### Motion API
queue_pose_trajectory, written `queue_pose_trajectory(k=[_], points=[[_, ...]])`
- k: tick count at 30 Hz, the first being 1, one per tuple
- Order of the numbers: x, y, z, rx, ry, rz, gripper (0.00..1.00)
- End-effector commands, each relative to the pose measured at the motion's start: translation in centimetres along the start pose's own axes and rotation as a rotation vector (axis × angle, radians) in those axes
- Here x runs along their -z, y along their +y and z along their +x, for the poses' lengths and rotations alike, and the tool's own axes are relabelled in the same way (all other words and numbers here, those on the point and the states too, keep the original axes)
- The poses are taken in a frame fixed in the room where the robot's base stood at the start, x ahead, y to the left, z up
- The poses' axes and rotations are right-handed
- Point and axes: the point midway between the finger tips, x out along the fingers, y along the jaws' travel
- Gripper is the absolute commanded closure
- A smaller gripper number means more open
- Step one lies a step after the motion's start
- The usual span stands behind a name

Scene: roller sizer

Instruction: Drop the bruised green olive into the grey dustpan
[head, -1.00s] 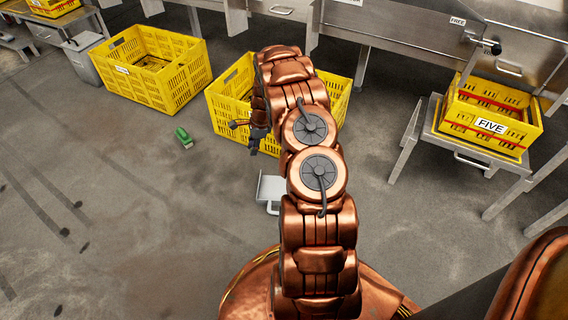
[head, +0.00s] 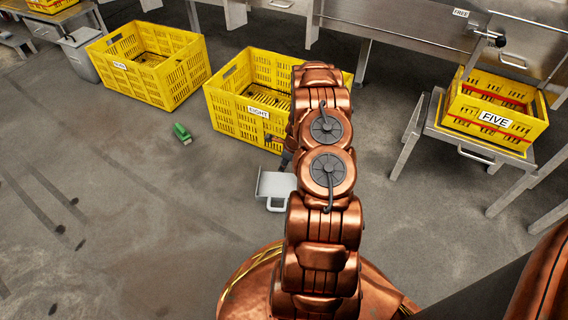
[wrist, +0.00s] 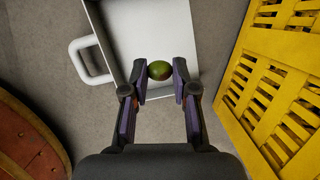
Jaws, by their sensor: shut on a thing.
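The green olive (wrist: 160,70) has a reddish-brown patch and sits between the fingertips of my gripper (wrist: 160,76) in the wrist view. The jaws are closed on it. The grey dustpan (wrist: 152,28) lies on the floor beyond the fingertips, and the olive appears over its near edge; the height gap cannot be told. The dustpan also shows in the head view (head: 272,186), left of my arm. There, my gripper (head: 284,163) is mostly hidden by my arm and the olive cannot be seen.
The yellow crate marked EIGHT (head: 232,118) stands behind the dustpan; it also shows at right in the wrist view (wrist: 262,82). Another yellow crate (head: 160,82) and a green object (head: 181,132) are to the left. Crate FIVE (head: 492,123) sits on a metal stand at right. Left floor is open.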

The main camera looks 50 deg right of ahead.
Motion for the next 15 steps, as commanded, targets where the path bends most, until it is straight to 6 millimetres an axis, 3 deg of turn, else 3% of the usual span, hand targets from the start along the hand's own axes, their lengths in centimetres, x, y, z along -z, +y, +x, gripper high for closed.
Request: queue_pose_trajectory(k=[1, 6, 15], points=[[0.4, 0.0, 1.1, 0.0, 0.0, 0.001, 0.84], [0.7, 0.0, 2.4, -0.001, 0.0, 0.0, 0.84], [0.7, 0.0, 2.6, -0.001, 0.0, 0.0, 0.84]])
